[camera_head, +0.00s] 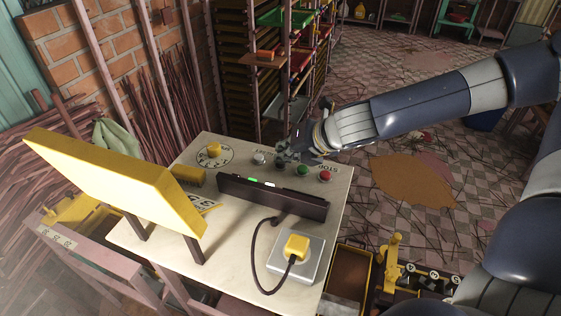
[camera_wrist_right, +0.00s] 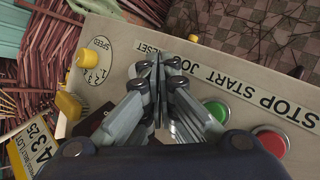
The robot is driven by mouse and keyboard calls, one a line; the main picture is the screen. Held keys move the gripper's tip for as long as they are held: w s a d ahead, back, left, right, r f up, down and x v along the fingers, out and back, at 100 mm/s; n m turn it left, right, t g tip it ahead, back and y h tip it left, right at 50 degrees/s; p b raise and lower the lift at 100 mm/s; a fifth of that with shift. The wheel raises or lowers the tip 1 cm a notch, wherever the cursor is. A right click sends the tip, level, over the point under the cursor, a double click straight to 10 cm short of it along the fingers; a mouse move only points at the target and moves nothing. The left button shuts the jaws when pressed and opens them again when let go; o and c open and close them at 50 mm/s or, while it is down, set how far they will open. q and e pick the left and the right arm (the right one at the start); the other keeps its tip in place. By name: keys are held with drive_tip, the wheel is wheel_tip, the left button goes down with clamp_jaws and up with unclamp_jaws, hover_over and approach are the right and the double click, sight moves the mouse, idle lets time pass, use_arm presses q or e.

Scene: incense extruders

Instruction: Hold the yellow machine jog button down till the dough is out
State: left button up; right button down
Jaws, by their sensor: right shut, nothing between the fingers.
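The yellow machine shows as a big sloping yellow panel (camera_head: 120,185) at the left of a pale control table (camera_head: 225,262). A row of buttons runs along the table's far edge: a white button (camera_head: 259,158), a green button (camera_head: 303,169) and a red button (camera_head: 325,177). My right gripper (camera_head: 284,157) is shut and empty over this row, between white and green. In the right wrist view, its closed fingertips (camera_wrist_right: 157,65) lie over the partly covered "JOG" label (camera_wrist_right: 178,65). The jog button is largely hidden; I cannot tell whether it is pressed. No dough shows. My left gripper is not in view.
A yellow speed knob (camera_head: 214,150) sits left of the buttons. A dark bar (camera_head: 272,197) with lit green and white marks stands in front of them. A yellow plug (camera_head: 296,246) with a black cable is nearer. Racks (camera_head: 285,60) stand behind.

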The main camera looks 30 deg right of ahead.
idle(0.4)
drive_tip(key=shift+r+p, duration=0.85)
drive_tip(key=shift+r, duration=0.05)
wheel_tip(320, 180, up, 5)
drive_tip(key=p, duration=0.4)
drive_tip(key=shift+f, duration=0.1)
